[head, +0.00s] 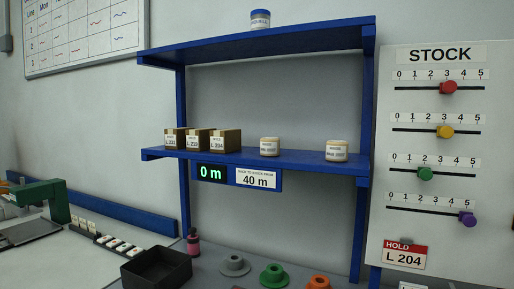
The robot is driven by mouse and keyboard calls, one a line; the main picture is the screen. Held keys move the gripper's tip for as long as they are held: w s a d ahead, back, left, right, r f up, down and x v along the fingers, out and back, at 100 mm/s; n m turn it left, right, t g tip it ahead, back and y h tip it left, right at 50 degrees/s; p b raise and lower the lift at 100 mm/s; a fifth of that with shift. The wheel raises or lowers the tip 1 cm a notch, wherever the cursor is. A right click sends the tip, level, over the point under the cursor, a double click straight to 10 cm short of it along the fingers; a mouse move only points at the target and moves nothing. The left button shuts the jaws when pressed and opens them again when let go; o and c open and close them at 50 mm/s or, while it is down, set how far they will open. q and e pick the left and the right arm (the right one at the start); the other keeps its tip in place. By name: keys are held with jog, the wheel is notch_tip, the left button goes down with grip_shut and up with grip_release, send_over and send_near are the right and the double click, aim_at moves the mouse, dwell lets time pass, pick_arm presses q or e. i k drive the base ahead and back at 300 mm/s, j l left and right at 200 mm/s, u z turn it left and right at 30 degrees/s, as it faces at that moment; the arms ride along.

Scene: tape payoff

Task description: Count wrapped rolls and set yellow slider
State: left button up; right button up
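The yellow slider (445,131) sits on the second track of the STOCK board (385,160), at about the 3 mark. Two cream, round, labelled items (270,146) and (337,151) stand apart on the blue lower shelf (300,160); I cannot tell if they are wrapped rolls. Grey (235,266), green (274,276) and orange (318,283) flanged pieces sit on the bench; no wrapping shows on them. Neither of my grippers is in view.
Red (447,87), green (425,174) and purple (467,219) knobs are on the other tracks. A HOLD L 204 card (405,257) hangs below. Three boxes (196,140) stand on the shelf, above a 0 m display (210,174). A black tray (157,268) is on the bench.

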aim_at(445, 132)
jog(key=z, duration=1.45)
